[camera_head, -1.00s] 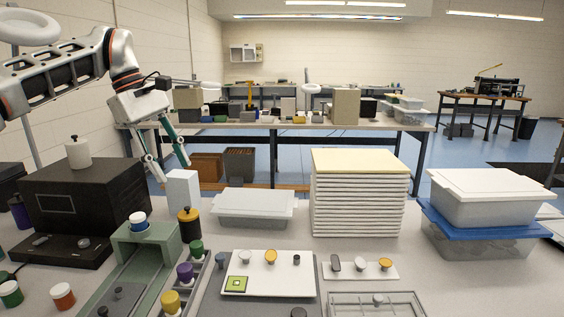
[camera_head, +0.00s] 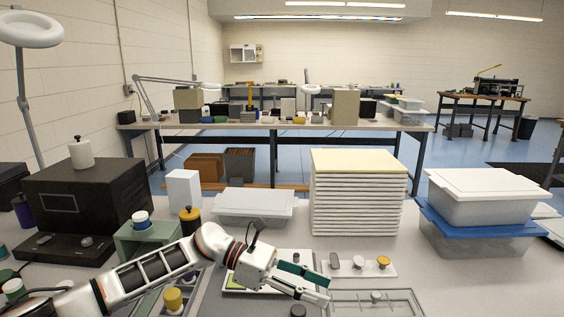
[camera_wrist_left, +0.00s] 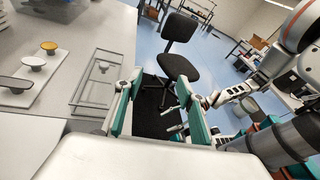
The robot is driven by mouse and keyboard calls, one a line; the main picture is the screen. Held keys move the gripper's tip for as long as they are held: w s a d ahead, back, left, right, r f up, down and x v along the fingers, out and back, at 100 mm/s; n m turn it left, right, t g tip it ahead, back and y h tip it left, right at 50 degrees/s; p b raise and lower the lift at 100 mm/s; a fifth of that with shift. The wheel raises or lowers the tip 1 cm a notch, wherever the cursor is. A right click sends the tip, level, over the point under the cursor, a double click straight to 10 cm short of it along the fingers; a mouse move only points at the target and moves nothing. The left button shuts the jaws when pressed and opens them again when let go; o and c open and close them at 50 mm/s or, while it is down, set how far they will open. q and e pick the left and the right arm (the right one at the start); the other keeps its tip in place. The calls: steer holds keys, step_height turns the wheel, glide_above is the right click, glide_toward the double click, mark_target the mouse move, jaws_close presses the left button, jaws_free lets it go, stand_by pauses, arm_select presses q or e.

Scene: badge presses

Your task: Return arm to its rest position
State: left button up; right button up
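My left arm comes in from the left in the head view and reaches low across the front of the table. Its gripper (camera_head: 327,291) is over the front middle, in front of the white plate with knobs. In the left wrist view its two teal-padded fingers (camera_wrist_left: 159,80) stand wide apart with nothing between them. My right arm (camera_wrist_left: 296,75) shows at the right of the left wrist view. Its gripper is partly hidden behind a left finger, and its opening is unclear. The head view does not show the right arm.
A clear tray (camera_head: 375,303) lies close to the right of the left gripper. A stack of white sheets (camera_head: 358,205) and lidded boxes (camera_head: 480,198) stand behind. A black press (camera_head: 85,205) stands left. An office chair (camera_wrist_left: 180,65) is beyond the table edge.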

arm_select(q)
steer(key=s+d+f+n+t+h, duration=0.1)
steer(key=s+d+n+t+h, duration=0.35)
steer(key=n, duration=0.65)
steer(key=w+a+f+n+t+y, duration=0.1)
steer(key=a+f+n+t+y, duration=0.45)
steer(key=n, duration=0.75)
steer(key=a+f+n+t+y, duration=0.3)
steer(key=a+f+n+t, duration=0.6)
steer(key=n, duration=0.4)
steer(key=s+a+f+n+g+y, duration=0.4)
steer(key=s+a+f+n+y, duration=0.4)
steer(key=s+a+f+n, duration=0.5)
steer(key=s+a+f, duration=0.4)
steer(key=s+f, duration=0.1)
steer(key=shift+a+n+g+p, duration=0.15)
steer(key=shift+n+g+p, duration=0.15)
steer(key=shift+p, duration=0.05)
